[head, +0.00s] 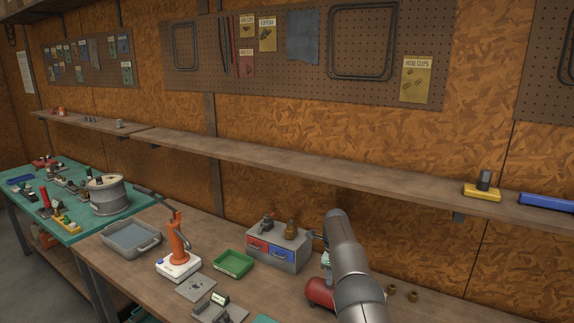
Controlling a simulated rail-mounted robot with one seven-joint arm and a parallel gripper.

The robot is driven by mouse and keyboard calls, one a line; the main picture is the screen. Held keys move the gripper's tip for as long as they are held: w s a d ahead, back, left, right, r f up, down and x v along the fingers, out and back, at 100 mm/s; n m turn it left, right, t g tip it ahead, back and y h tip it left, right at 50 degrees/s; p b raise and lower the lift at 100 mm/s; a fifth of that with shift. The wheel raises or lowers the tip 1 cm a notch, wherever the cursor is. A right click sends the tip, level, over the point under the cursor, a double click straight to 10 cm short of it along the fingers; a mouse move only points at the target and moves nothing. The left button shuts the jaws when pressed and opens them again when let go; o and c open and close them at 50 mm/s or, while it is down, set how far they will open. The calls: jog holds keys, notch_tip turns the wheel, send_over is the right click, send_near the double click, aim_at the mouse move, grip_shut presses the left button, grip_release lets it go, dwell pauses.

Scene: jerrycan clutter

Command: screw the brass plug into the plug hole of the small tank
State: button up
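A small red tank (319,292) lies on the workbench, partly hidden behind my arm. Its plug hole cannot be made out. Two small brass-brown fittings (391,290) (413,296) stand on the bench to the right of my arm. I cannot tell whether either is the brass plug. Another brass-coloured piece (291,229) stands on top of the grey drawer box. My arm reaches over the bench beside the tank and blocks the view of its own end.
The grey drawer box (290,261) has red and blue drawers. Left of it are a green tray (233,263), an orange device on a white base (178,266) and a grey pan (131,240). A long shelf (330,172) runs along the wall above.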

dwell(0.3)
jog(key=shift+r, duration=1.5)
jog(key=o, duration=0.5)
jog(key=c, duration=0.4)
jog(key=shift+c, duration=0.2)
